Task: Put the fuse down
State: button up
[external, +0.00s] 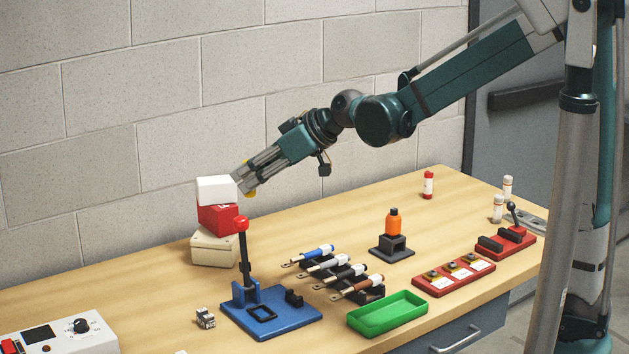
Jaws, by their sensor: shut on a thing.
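My gripper (246,179) is at the upper left of the external view, above the table and pointing down to the left. Its yellow-marked fingertips are close to the right end of a white box (216,189); I cannot tell whether they touch it. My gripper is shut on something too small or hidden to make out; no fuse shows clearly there. A red-and-white cylinder (428,185), which looks like a fuse, stands upright at the back right. Two whitish cylinders, one nearer (498,209) and one farther (507,187), stand to its right.
The white box tops a stack with a red box (217,218) and a cream box (214,249). A blue base (271,313) with a red-knobbed lever stands in front. A tool rack (360,290), green tray (388,314) and orange-topped holder (392,247) fill the middle. The back-centre table is clear.

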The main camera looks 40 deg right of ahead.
jog(key=s+a+n+g+y, duration=0.1)
jog(key=s+a, duration=0.2)
jog(key=a, duration=0.8)
jog(key=s+a+n+g+y, duration=0.1)
jog(key=s+a+n, duration=0.15)
jog(key=a, duration=0.85)
jog(key=s+a+n+g+y, duration=0.1)
jog(key=s+a, duration=0.2)
jog(key=a, duration=0.8)
notch_tip(320, 180, down, 12)
jog(key=shift+s+a+p, duration=0.15)
jog(key=shift+s+p, duration=0.1)
jog(key=shift+p, duration=0.05)
jog(key=shift+f+b, duration=0.75)
jog(key=shift+f, duration=2.35)
jog(key=shift+f, duration=0.1)
jog(key=shift+f+b, duration=0.45)
jog(key=shift+f, duration=1.35)
jog(key=shift+f, duration=0.1)
